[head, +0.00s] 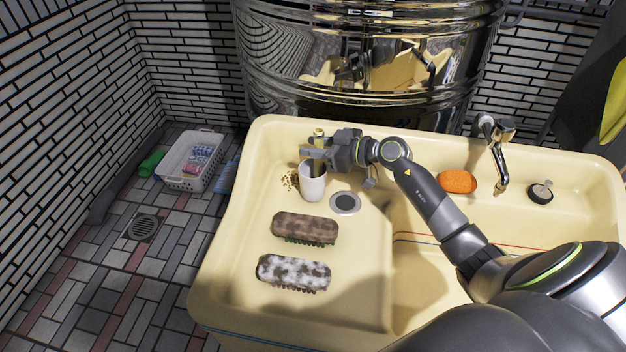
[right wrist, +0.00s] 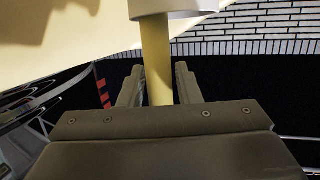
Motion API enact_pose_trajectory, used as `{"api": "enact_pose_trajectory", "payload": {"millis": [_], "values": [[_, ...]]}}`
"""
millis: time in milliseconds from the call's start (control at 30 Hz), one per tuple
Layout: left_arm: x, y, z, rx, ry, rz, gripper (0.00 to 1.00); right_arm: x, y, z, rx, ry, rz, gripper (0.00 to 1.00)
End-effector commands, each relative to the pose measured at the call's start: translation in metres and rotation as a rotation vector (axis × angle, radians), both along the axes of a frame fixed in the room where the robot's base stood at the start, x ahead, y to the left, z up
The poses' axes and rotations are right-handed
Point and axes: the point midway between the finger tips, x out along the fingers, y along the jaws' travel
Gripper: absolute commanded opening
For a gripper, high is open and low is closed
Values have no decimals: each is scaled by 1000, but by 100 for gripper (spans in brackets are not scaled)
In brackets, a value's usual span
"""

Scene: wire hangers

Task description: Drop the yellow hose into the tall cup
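The yellow hose (head: 318,133) stands roughly upright in my right gripper (head: 314,153), directly above the tall white cup (head: 312,184). In the right wrist view the hose (right wrist: 156,62) runs between the two fingers of my right gripper (right wrist: 158,85), which close in on both its sides. Its far end meets the rim of the cup (right wrist: 172,12); I cannot tell how deep it reaches inside. The cup stands upright in the cream sink (head: 238,215). My left gripper is in neither view.
Two brushes, one brown (head: 305,228) and one whitish (head: 293,271), lie in front of the cup. An orange sponge (head: 458,181) and a tap (head: 493,150) are farther right. A big metal tank (head: 360,65) stands behind.

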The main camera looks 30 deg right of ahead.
Motion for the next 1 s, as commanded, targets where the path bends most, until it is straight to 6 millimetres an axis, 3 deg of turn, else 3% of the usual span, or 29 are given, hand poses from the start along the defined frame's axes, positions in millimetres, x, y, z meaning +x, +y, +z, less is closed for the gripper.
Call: {"api": "enact_pose_trajectory", "payload": {"millis": [100, 467, 1000], "values": [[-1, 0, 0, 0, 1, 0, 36, 0, 0, 0, 0, 0, 0, 45], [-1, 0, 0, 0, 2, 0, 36, -5, -5, 1, -3, 1, -2, 45], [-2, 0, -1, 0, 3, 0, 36, -79, -62, 23, -6, 3, 0, 45]]}}
